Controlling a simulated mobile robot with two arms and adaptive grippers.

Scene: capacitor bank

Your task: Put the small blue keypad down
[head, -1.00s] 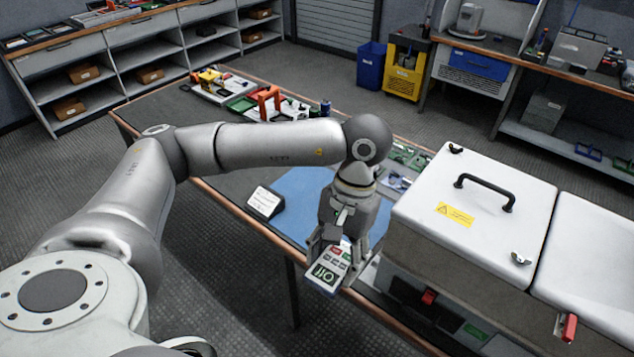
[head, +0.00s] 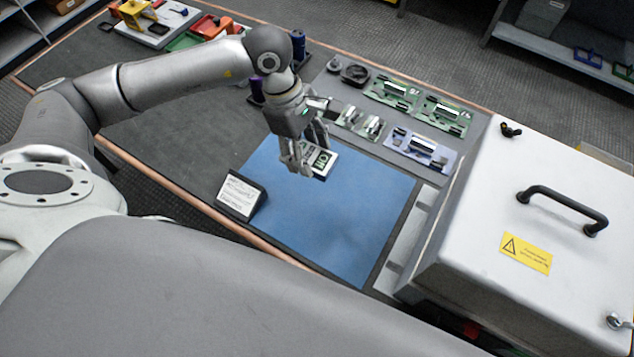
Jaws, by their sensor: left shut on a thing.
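My left gripper (head: 303,150) is shut on the small keypad (head: 322,163), which shows a pale face with a dark display with green marks. Its blue colour is hard to make out here. The keypad is over the far part of the blue mat (head: 340,215). I cannot tell whether it touches the mat or hangs just above it. The fingers hide part of the keypad. My right gripper is not in view.
A white card stand (head: 241,194) stands at the mat's left edge. Several green and blue circuit boards (head: 420,148) lie behind the mat. A large white-lidded box (head: 530,225) with a black handle stands on the right. The mat's front is clear.

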